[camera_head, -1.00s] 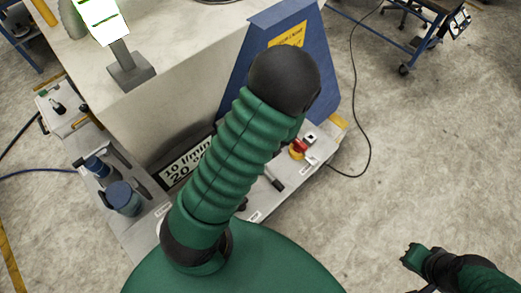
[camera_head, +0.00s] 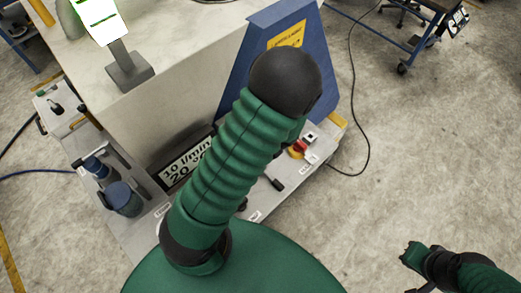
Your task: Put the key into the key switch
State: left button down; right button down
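My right gripper (camera_head: 412,265) is at the lower right, over bare floor and away from the panel. It is small and dark, and I cannot tell whether it is open or shut or holds anything. My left gripper is not in view. A small pale box with a dark centre (camera_head: 311,138) sits on the grey panel (camera_head: 262,207); it may be the key switch, but it is too small to be sure. I cannot make out the key. My green ribbed link with a black round end crosses the middle and hides part of the panel.
A red and yellow button (camera_head: 298,149) sits beside the pale box. A black lever (camera_head: 274,183) is nearer me. Blue-grey containers (camera_head: 122,198) stand at the left. A blue plate (camera_head: 258,65) rises behind the panel. A black cable (camera_head: 369,130) lies on the open floor at right.

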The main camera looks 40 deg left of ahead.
pick_arm(q)
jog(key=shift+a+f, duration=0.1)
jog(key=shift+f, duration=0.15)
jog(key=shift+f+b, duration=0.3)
jog(key=shift+b, duration=0.15)
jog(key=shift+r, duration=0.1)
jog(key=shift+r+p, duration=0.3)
jog(key=shift+p, duration=0.1)
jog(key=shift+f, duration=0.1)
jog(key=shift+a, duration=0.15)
dwell(0.9)
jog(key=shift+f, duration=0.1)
